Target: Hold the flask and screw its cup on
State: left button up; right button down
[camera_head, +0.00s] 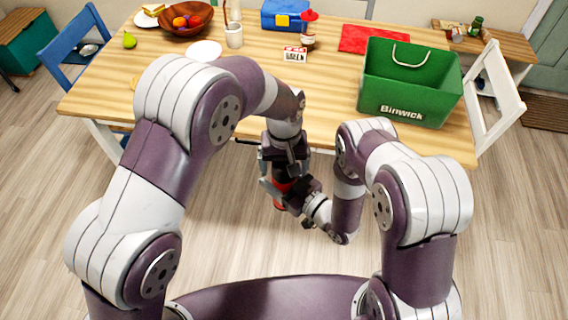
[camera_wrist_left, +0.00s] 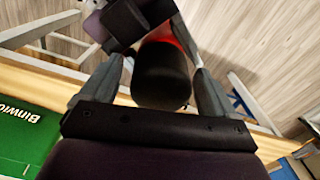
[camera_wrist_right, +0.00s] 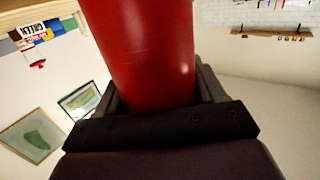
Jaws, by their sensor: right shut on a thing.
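The red flask (camera_head: 282,187) is held upright in front of the table's near edge, below my left gripper. It fills the top middle of the right wrist view (camera_wrist_right: 145,45). My right gripper (camera_wrist_right: 158,85) is shut on its red body, one finger on each side. The black cup (camera_wrist_left: 162,80) is at the flask's top end, seen end-on in the left wrist view. My left gripper (camera_wrist_left: 163,75) is open around the cup, with a finger on either side and a gap visible. The seam between cup and flask is hidden, so I cannot tell how tightly they are joined.
The wooden table (camera_head: 330,120) lies just beyond the grippers. A green Binwick bin (camera_head: 410,85) stands on its right side. A small box (camera_head: 295,54), a jar (camera_head: 308,35), a cup (camera_head: 234,37) and a fruit bowl (camera_head: 186,20) stand farther back. The floor below is clear.

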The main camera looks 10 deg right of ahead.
pick_arm(q)
jog(key=shift+r, duration=0.1)
jog(key=shift+r, duration=2.15)
jog(key=shift+o, duration=1.1)
jog(key=s+a+r+t, duration=0.1)
jog(key=a+r, duration=0.2)
jog(key=a, duration=1)
jog(key=s+a, duration=1)
jog(key=s, duration=0.1)
jog(key=shift+a+f+n, duration=0.3)
jog(key=shift+a+f, duration=0.05)
